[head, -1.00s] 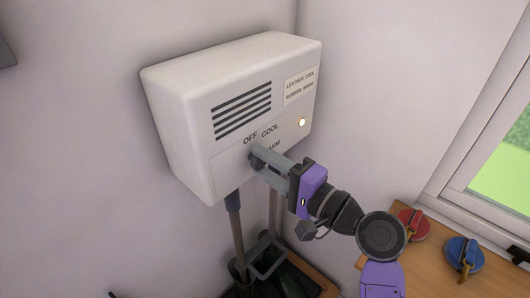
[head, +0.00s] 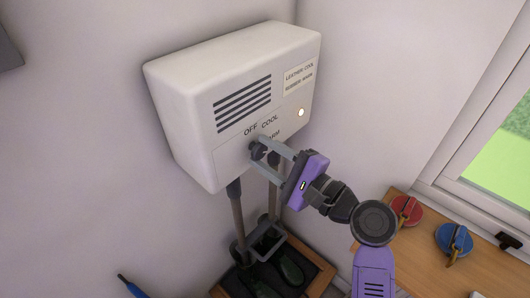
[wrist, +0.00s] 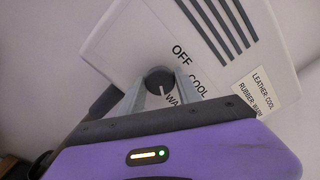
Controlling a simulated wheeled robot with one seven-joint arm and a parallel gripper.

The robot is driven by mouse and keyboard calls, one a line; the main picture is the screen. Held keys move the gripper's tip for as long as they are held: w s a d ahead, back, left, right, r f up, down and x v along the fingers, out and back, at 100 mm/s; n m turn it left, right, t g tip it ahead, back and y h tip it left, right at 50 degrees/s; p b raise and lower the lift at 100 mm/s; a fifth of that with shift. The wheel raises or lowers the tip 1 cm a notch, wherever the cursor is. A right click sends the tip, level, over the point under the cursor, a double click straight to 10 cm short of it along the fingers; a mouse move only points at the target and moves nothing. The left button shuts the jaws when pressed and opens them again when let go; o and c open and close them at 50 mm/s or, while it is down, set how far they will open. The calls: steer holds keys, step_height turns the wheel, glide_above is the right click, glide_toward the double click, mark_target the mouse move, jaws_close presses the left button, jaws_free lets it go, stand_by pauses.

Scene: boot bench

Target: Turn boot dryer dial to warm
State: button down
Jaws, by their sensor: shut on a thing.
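The white boot dryer (head: 195,100) hangs on the wall in the head view. Its lettering reads OFF, COOL and a partly covered WARM. The dark round dial (head: 257,150) sits low on its front face. My gripper (head: 268,150) is shut on the dial, one finger on each side. In the wrist view the dial (wrist: 159,80) shows between the grey fingertips (wrist: 159,88). A pale line on it points roughly toward the COOL and WARM lettering; I cannot tell exactly which.
A small round light (head: 301,112) glows on the dryer. A label (head: 299,77) reads leather cool, rubber warm. Dryer tubes run down to a tray (head: 312,270) with dark boots. A red tin (head: 407,210) and a blue tin (head: 454,240) lie on the wooden bench (head: 488,268) at right.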

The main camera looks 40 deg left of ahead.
steer(key=shift+w+f, duration=0.1)
steer(key=c, duration=0.9)
jaws_free()
steer(key=shift+o, duration=0.2)
steer(key=shift+d, duration=0.15)
steer(key=d+b, duration=0.2)
steer(key=d, duration=0.5)
steer(key=shift+s+d, duration=0.3)
steer(key=shift+s, duration=0.05)
